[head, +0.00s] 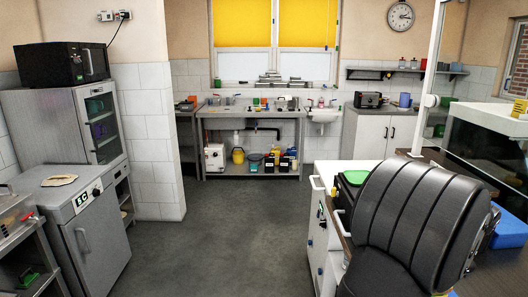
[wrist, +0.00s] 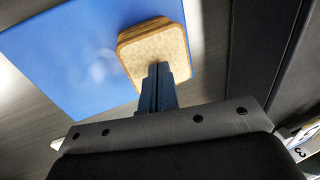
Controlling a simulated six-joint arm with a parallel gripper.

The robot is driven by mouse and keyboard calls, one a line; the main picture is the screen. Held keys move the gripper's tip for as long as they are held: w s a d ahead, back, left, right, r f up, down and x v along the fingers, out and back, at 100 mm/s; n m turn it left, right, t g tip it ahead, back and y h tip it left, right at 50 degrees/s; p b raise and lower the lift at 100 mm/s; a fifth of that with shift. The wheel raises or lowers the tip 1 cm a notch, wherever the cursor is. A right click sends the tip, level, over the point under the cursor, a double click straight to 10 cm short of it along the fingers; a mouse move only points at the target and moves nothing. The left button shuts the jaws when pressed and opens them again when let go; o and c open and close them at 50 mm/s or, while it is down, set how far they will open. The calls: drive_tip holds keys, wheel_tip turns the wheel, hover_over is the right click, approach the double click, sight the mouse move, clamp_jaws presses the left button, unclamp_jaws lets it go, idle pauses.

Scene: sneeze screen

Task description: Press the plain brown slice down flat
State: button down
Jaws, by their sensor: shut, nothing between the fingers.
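A brown slice (wrist: 155,48) with rounded corners fills the upper middle of the wrist view. The stack is on a blue board (wrist: 75,60). My gripper (wrist: 159,72) is shut and empty, with its fingertips over the near part of the slice. I cannot tell whether they touch it. The fingers hide part of the slice's near edge. In the head view the blue board (head: 510,232) shows at the right, partly behind the chair; the slice and my gripper are hidden there.
A black chair (head: 415,215) stands in front of the counter in the head view. A glass screen (head: 490,140) rises behind the board. A green-lidded box (head: 355,178) is on the counter's left. The floor in the middle (head: 220,245) is clear.

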drive_tip(key=shift+f, duration=0.4)
idle(1.2)
drive_tip(key=shift+w+v, duration=0.25)
drive_tip(key=shift+v, duration=0.75)
drive_tip(key=shift+w+v, duration=0.25)
drive_tip(key=shift+v, duration=0.75)
drive_tip(key=shift+w+v, duration=0.25)
drive_tip(key=shift+v, duration=0.75)
drive_tip(key=shift+r, duration=0.15)
drive_tip(key=shift+s+x, duration=0.25)
drive_tip(key=shift+x, duration=0.7)
drive_tip(key=shift+s+x, duration=0.2)
drive_tip(key=shift+x, duration=0.8)
drive_tip(key=shift+s+x, duration=0.25)
drive_tip(key=shift+x, duration=0.7)
